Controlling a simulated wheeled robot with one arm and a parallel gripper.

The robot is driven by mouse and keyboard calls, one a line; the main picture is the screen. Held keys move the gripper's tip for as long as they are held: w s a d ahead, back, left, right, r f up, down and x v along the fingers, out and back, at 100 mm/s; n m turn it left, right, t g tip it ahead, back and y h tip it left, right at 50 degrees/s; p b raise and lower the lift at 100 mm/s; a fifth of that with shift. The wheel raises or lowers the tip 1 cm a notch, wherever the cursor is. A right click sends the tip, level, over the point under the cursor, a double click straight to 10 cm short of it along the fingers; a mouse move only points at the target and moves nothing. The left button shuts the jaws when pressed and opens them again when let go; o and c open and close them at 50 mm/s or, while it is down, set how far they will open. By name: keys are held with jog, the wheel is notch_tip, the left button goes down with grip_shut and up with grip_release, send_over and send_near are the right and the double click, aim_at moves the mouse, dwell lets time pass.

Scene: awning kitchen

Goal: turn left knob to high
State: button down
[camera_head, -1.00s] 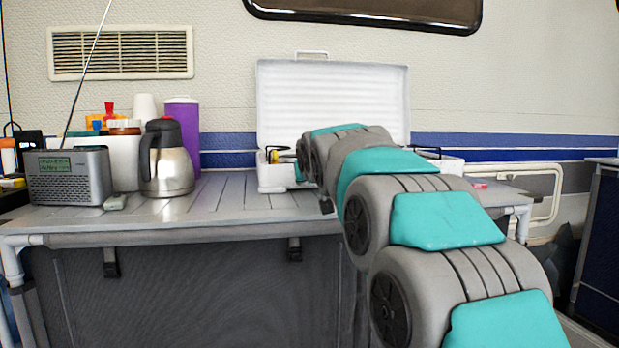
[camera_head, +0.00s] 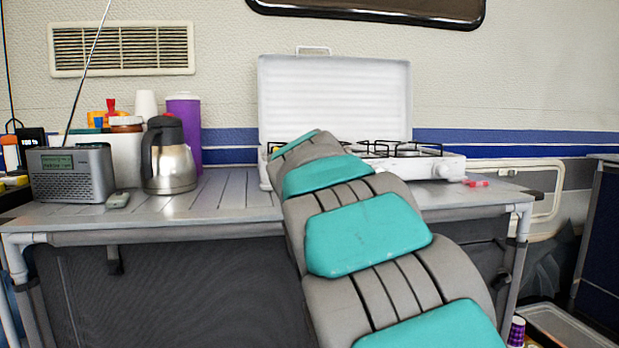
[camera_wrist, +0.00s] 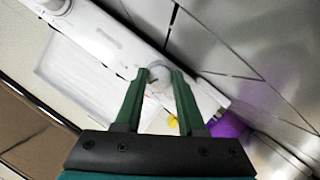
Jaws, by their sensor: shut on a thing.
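The white camping stove (camera_head: 450,160) stands on the table with its ribbed lid (camera_head: 335,95) raised. The right knob (camera_head: 443,170) is on its front panel in the head view. In the wrist view the left knob (camera_wrist: 159,76) lies between the two green fingers of my gripper (camera_wrist: 158,73), which is shut on it. The other knob (camera_wrist: 56,5) shows at the top left there. My arm hides the left knob and my gripper in the head view. The knob's pointer is too blurred to read.
A steel jug (camera_head: 169,165), a purple cup (camera_head: 186,125), a grey radio (camera_head: 72,174) and a small grey device (camera_head: 118,200) stand left of the stove. A small pink item (camera_head: 477,183) lies to the right. The table between jug and stove is clear.

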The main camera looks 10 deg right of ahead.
jog(key=c, duration=0.5)
grip_release()
jog(key=shift+s, duration=0.1)
jog(key=v, duration=0.7)
jog(key=shift+s+a+r, duration=0.1)
jog(key=shift+s+a, duration=0.05)
jog(key=shift+s, duration=0.1)
jog(key=shift+s, duration=0.1)
